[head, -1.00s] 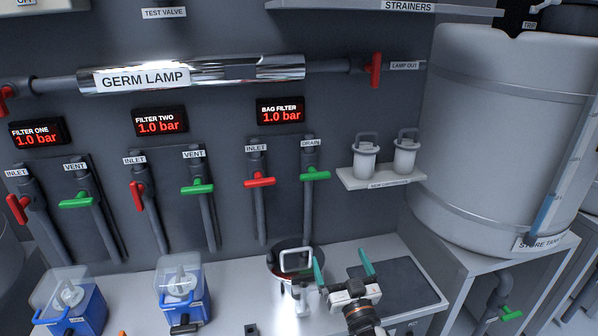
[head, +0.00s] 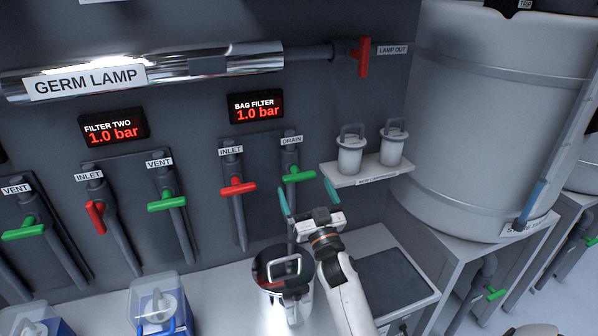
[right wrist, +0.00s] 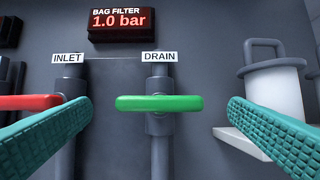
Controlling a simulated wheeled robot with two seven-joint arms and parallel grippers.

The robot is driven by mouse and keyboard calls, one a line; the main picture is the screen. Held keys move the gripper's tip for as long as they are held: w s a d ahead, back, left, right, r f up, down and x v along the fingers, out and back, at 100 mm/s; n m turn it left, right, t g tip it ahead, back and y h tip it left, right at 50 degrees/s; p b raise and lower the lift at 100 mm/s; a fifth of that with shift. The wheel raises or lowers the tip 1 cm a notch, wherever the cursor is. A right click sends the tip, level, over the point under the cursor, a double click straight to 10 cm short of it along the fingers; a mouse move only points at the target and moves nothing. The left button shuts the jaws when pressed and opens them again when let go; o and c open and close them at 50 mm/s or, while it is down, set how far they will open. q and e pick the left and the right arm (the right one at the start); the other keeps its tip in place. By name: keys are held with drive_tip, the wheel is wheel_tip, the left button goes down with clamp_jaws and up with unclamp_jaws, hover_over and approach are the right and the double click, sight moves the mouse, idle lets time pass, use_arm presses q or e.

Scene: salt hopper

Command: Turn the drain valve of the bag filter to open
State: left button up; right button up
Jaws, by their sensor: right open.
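The bag filter's drain valve has a green handle (head: 299,175) lying crosswise on its dark vertical pipe, under the DRAIN label (head: 292,140). In the right wrist view the green handle (right wrist: 159,103) is level and sits between my finger pads, in front of them and apart from them. My right gripper (head: 306,190) is open and empty, just below and in front of the handle. It also shows in the right wrist view (right wrist: 160,115), one teal pad on each side. The bag filter display (head: 256,107) reads 1.0 bar. My left gripper is out of view.
The red inlet handle (head: 238,187) lies crosswise just left of the drain. A shelf (head: 366,175) with two white cartridges (head: 350,152) stands close on the right. The bag filter pot (head: 284,276) with a wire handle stands below. A large tank (head: 490,120) fills the right.

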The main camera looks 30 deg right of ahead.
sight(301, 180)
drive_tip(key=x, duration=0.4)
drive_tip(key=shift+w+d+p, duration=0.1)
drive_tip(key=shift+w+p, duration=0.15)
drive_tip(key=shift+p, duration=0.05)
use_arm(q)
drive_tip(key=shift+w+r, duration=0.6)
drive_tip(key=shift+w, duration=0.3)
use_arm(e)
drive_tip(key=shift+w+d+r, duration=0.1)
drive_tip(key=shift+w+r, duration=0.05)
drive_tip(key=shift+w, duration=0.25)
drive_tip(key=c, duration=1)
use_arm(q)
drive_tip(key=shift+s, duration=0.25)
